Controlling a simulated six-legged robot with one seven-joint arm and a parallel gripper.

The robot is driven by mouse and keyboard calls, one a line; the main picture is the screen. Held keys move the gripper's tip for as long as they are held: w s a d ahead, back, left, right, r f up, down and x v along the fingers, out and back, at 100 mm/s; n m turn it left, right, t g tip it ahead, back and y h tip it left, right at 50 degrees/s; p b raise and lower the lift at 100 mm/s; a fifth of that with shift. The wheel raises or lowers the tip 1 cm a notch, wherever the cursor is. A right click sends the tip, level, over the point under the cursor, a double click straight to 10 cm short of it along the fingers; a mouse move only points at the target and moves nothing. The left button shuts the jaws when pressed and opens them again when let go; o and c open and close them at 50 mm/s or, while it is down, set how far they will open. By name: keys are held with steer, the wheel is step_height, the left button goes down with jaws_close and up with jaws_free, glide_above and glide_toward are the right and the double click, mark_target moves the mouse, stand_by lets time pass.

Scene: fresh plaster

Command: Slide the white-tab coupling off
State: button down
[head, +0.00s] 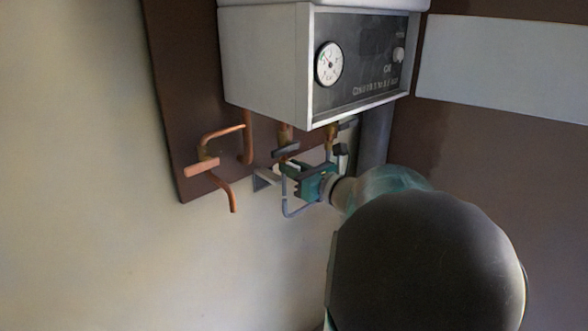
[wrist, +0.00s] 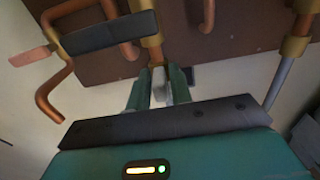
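A small white tab (wrist: 158,78) shows in the wrist view below the brass end of the middle copper pipe. I take it for the tab of the coupling, whose body is mostly hidden. My gripper (wrist: 159,85) has one teal finger on each side of the tab. I cannot tell whether the fingers touch it or only stand around it. In the head view my gripper (head: 296,177) is under the wall unit, among the pipes. A pale piece there may be the same tab, but it is too small to be sure.
A white boiler-like box (head: 265,55) with a gauge hangs above. A black lever (wrist: 108,34) and a salmon-coloured lever (wrist: 35,55) sit on copper pipes at the left. A grey pipe (wrist: 280,82) runs close on the right. The pale wall at lower left is clear.

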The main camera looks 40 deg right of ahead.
steer(key=shift+f, duration=2.25)
steer(key=c, duration=1.4)
jaws_free()
steer(key=shift+f, duration=0.1)
steer(key=shift+c, duration=0.2)
steer(key=shift+s, duration=0.15)
steer(key=s, duration=1.3)
steer(key=shift+s+d, duration=0.2)
steer(key=shift+s, duration=0.1)
